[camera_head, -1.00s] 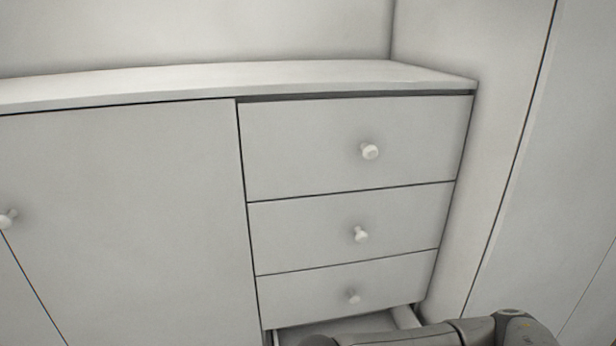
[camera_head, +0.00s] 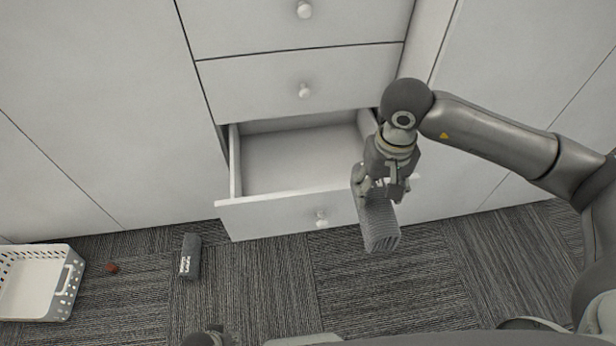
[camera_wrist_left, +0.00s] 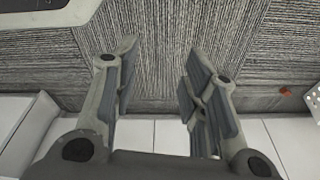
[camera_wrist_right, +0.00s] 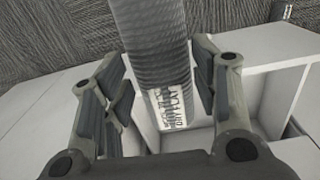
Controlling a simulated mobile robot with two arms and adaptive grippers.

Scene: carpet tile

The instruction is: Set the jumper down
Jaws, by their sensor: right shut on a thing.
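The jumper (camera_head: 380,226) is a long grey ribbed bundle, and my right gripper (camera_head: 378,192) is shut on its upper end. It hangs tilted in front of the right part of an open bottom drawer (camera_head: 290,160), which looks empty. In the right wrist view the jumper (camera_wrist_right: 150,45) lies between the fingers (camera_wrist_right: 160,85), with a white care label facing me. My left gripper (camera_wrist_left: 157,50) is open and empty above the carpet in the left wrist view. In the head view only a dark piece of my left arm shows at the bottom edge.
A white perforated basket (camera_head: 35,285) stands on the carpet at far left. A small red-brown thing (camera_head: 112,268) and a dark grey bundle with white lettering (camera_head: 190,257) lie near it. The drawers above (camera_head: 300,85) are shut.

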